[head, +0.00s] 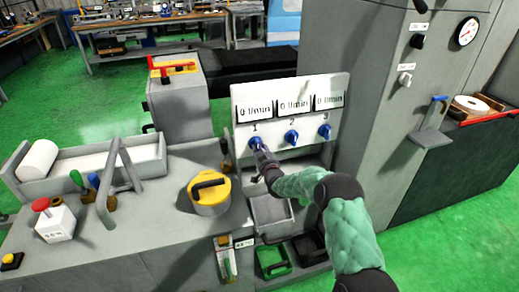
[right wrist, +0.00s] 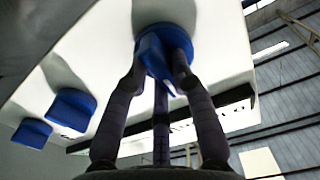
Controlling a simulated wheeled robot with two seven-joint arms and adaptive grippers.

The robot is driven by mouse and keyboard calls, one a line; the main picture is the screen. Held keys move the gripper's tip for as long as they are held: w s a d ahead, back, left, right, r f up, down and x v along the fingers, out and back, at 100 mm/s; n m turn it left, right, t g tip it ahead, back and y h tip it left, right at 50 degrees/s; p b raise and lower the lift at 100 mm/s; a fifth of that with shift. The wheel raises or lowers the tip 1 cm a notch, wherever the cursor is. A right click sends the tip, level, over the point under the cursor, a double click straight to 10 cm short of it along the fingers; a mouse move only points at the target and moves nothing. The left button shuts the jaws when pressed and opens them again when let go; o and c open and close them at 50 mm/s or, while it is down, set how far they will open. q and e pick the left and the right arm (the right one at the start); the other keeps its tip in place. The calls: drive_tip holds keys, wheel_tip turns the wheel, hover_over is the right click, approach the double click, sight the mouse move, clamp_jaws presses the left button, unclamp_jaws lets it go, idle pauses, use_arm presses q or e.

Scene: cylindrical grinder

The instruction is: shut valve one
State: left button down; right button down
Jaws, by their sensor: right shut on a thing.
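Valve one (head: 255,143) is a blue knob under the number 1 on a white panel (head: 310,88). The display above it reads 0 l/min. My right gripper (head: 258,149) is at this knob, its arm coming in from the lower right. In the right wrist view the fingers (right wrist: 160,70) are shut on the blue knob (right wrist: 165,45), one on each side of its raised grip. Valve two (head: 291,137) and valve three (head: 324,131) are like blue knobs to its right. My left gripper is not in view.
Below the panel are a grey tray (head: 270,212) and a green bin (head: 273,262). A yellow round container (head: 208,194) with a black handle stands to the left. A tall grey cabinet (head: 370,70) rises on the right.

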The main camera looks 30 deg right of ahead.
drive_tip(key=shift+f, duration=0.15)
drive_tip(key=c, duration=1)
unclamp_jaws()
drive_tip(key=shift+c, duration=0.2)
drive_tip(key=v, duration=1.2)
drive_tip(key=shift+s+f, duration=0.1)
